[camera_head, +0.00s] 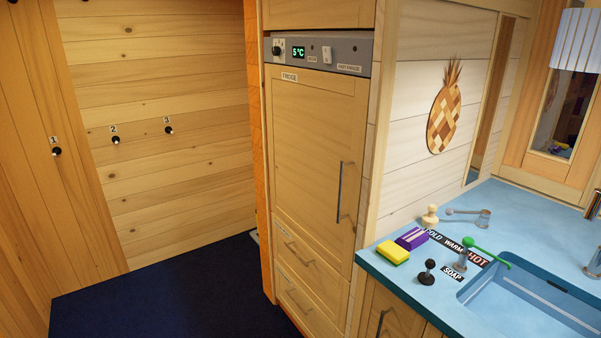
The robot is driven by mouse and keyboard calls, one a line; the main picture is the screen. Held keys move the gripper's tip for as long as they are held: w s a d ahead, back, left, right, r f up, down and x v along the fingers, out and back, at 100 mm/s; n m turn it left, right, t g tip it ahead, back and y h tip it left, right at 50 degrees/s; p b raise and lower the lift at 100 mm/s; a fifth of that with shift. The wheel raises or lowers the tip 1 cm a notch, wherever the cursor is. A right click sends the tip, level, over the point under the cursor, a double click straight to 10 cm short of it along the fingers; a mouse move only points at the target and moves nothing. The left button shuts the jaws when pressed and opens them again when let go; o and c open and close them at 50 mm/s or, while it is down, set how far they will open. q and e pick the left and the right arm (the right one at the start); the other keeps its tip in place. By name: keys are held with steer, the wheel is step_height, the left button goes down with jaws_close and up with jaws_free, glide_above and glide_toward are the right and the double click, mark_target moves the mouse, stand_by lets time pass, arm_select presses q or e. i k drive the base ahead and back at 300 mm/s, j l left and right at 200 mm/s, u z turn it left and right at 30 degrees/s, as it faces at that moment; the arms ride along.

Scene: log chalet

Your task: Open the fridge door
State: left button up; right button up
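The fridge door (306,160) is a tall light-wood panel with a small "FRIDGE" label at its upper left. It looks shut, flush in its cabinet. A slim upright metal handle (340,192) sits at its lower right side. Above the door is a grey control panel (343,53) with a knob and a green "5°C" display. Neither of my grippers shows in the head view.
A blue counter (395,277) with a sink (530,300) stands to the right, bearing a yellow sponge (393,253), a purple box (411,238) and small levers. Two drawers (298,255) are below the fridge door. Dark blue floor (185,290) lies clear at left.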

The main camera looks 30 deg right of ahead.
mark_target(317, 120)
steer(key=z, duration=0.6)
steer(key=i+l+z, duration=0.1)
steer(key=z, duration=0.3)
steer(key=i+l+z, duration=0.15)
steer(key=z, duration=0.2)
steer(key=i+l+z, duration=0.1)
steer(key=z, duration=0.3)
steer(key=i, duration=0.05)
